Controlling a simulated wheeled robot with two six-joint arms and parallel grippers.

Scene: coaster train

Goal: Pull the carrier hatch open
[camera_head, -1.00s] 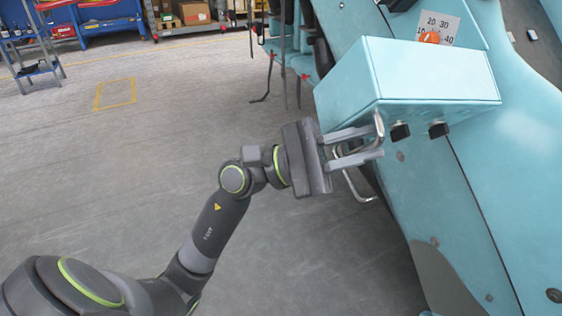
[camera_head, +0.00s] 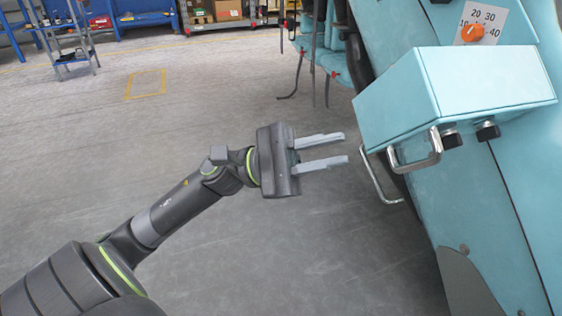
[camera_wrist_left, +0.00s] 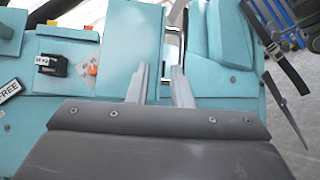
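A teal box-shaped housing (camera_head: 480,85) sticks out from the teal carrier at the right of the head view. A bent silver handle (camera_head: 436,150) is on its lower edge, and a second silver bar (camera_head: 382,182) shows just left of it. I cannot tell which panel is the hatch; no open gap shows. My left gripper (camera_head: 345,148) is open and empty, left of the bars with a gap of floor between. In the left wrist view its fingers (camera_wrist_left: 160,72) point at a teal panel (camera_wrist_left: 131,40) and a silver bar (camera_wrist_left: 173,42). My right gripper is not in view.
An orange knob (camera_head: 474,33) on a numbered dial is above the housing; black knobs (camera_head: 488,130) are below it. In the left wrist view a black switch (camera_wrist_left: 52,65) is at left and straps (camera_wrist_left: 275,50) at right.

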